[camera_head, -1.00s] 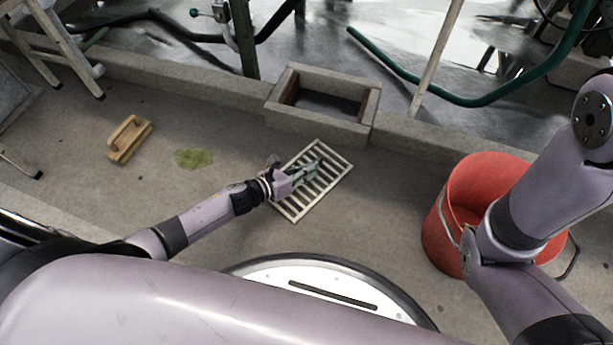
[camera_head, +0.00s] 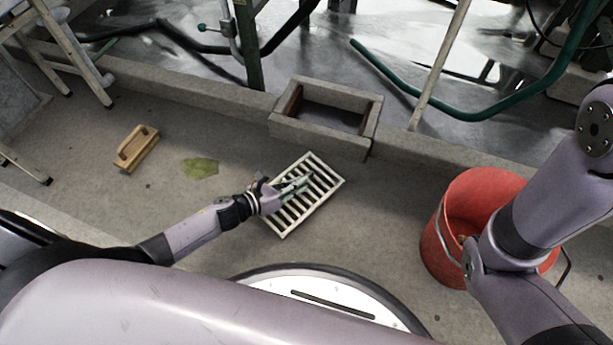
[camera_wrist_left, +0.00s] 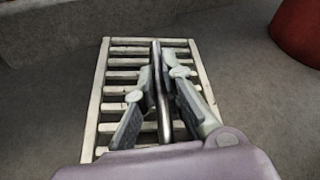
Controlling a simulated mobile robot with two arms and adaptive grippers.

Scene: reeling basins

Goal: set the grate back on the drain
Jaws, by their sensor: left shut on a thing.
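The grate (camera_head: 328,179) is a pale slatted rectangle in front of the drain, seen over the concrete floor. My left gripper (camera_head: 304,181) is shut on one of its bars. In the left wrist view the fingers (camera_wrist_left: 160,95) close on a long middle bar, and the grate (camera_wrist_left: 97,100) spreads out on both sides. I cannot tell how far it is off the floor. The drain (camera_head: 329,112) is a raised concrete box with a dark rectangular opening, beyond the grate. My right gripper is not in view; only my right arm shows.
A red bucket (camera_head: 441,248) stands at the right, partly behind my right arm.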

